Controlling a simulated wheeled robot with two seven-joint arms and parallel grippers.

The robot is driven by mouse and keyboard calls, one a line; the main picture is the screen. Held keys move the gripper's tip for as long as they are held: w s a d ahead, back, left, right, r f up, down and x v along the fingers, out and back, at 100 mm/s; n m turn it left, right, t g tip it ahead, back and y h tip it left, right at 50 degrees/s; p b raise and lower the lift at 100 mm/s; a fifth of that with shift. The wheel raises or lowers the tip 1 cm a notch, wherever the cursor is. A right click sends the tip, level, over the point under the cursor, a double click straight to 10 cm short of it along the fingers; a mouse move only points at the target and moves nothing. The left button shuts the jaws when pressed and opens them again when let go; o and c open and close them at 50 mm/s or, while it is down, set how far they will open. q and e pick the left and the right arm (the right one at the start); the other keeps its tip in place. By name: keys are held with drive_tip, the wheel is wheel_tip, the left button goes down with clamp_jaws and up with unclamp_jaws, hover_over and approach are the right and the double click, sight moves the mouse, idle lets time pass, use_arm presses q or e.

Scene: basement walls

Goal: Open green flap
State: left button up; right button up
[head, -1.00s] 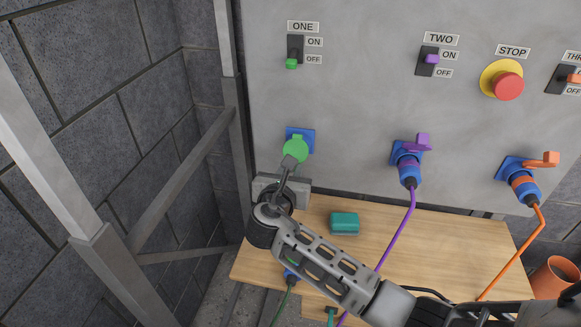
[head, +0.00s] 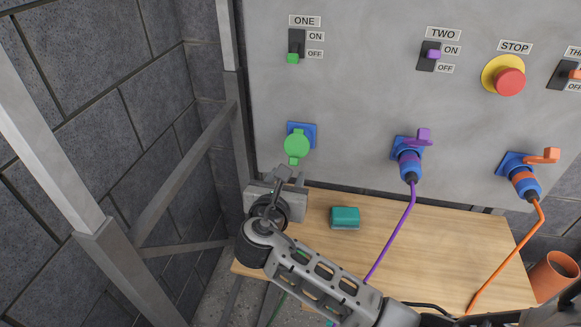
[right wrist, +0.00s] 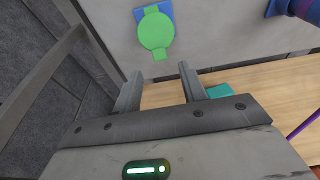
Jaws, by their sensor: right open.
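The green flap (head: 297,147) is a round cover with a small tab at its bottom. It lies closed over a blue socket (head: 307,129) on the grey panel, under the label ONE. The flap also shows in the right wrist view (right wrist: 156,32), above the fingers. My right gripper (head: 282,175) is just below the flap, apart from it. In the right wrist view its two fingers (right wrist: 160,84) are spread with nothing between them. My left gripper is not in view.
A teal box (head: 345,218) is on the wooden table (head: 440,240). A metal frame (head: 180,180) stands at the left. A red stop button (head: 509,81) is on the panel.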

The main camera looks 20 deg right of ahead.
drive_tip(key=v, duration=1)
drive_tip(key=shift+s, duration=0.2)
drive_tip(key=shift+a, duration=0.15)
